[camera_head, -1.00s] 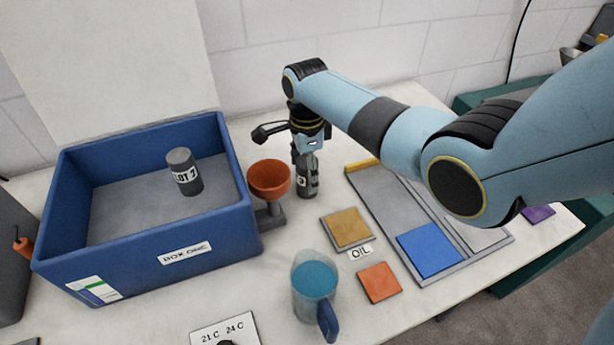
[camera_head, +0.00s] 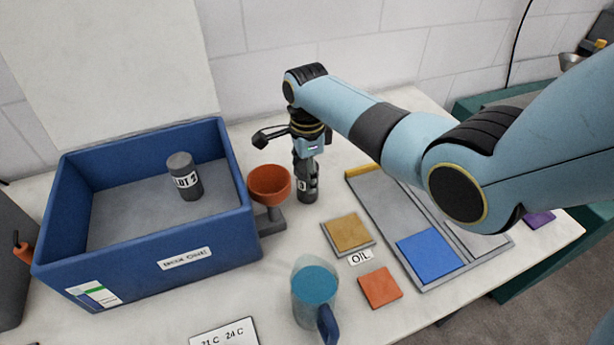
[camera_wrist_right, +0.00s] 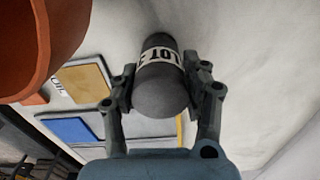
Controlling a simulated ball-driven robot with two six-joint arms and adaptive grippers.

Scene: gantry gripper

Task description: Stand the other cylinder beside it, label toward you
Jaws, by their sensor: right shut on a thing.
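A dark grey cylinder (camera_head: 184,178) with a white LOT label stands upright inside the blue box (camera_head: 215,230), its label facing my head camera. My right gripper (camera_head: 308,160) points down behind and to the right of the orange funnel and is shut on another grey cylinder (camera_head: 308,190). In the right wrist view this cylinder (camera_wrist_right: 161,88) sits between the two fingers (camera_wrist_right: 163,95), with a white LOT label band around it. In the head view only the label's edge shows, on its left side. I cannot tell whether it touches the table. My left gripper is not in view.
The orange funnel (camera_head: 269,183) on a grey stand is between the box and my right gripper. A jug with blue liquid (camera_head: 314,290), a tan tile (camera_head: 348,232), an orange tile (camera_head: 380,286) and a grey tray (camera_head: 385,215) are on the table. The box's right side has free floor.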

